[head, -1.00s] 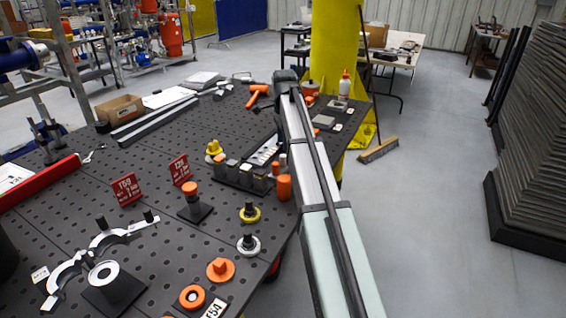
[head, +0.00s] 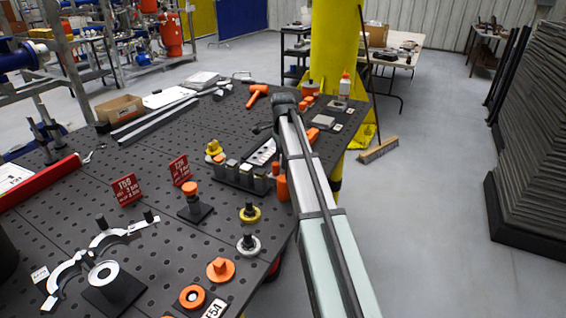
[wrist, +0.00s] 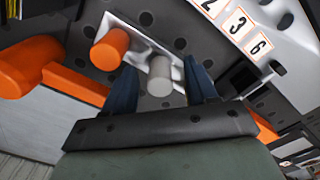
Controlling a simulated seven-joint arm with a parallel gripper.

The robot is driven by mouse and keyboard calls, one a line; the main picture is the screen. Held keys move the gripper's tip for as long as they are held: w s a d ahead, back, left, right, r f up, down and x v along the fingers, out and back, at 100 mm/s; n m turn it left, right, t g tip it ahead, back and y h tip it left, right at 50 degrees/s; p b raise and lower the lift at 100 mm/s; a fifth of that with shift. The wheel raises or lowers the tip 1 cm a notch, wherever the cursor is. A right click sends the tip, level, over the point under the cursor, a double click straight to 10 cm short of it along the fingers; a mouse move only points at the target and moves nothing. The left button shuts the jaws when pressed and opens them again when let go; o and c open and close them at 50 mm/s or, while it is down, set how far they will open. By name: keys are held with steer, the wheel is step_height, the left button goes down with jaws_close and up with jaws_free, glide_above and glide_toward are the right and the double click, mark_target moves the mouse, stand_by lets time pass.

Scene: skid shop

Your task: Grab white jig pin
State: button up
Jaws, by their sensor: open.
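The white jig pin (wrist: 160,77) is a pale grey-white cylinder in the wrist view, set on a light metal plate (wrist: 138,40). An orange cylinder (wrist: 110,48) stands on the same plate, up and to the left of it. My gripper (wrist: 159,70) is open, with one dark blue finger on each side of the white pin. I see no finger closed on the pin, and I cannot tell whether either touches it. In the head view my arm covers this spot, and I cannot make out the pin there.
An orange mallet-like tool (wrist: 35,70) lies close on the left in the wrist view. Number cards (wrist: 237,24) are at upper right. In the head view, the perforated dark table (head: 150,262) holds a pin rack (head: 240,176), red signs (head: 127,189) and several orange parts. A yellow column (head: 336,50) stands behind.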

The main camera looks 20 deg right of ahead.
steer(key=shift+c, duration=0.2)
jaws_close()
stand_by(0.3)
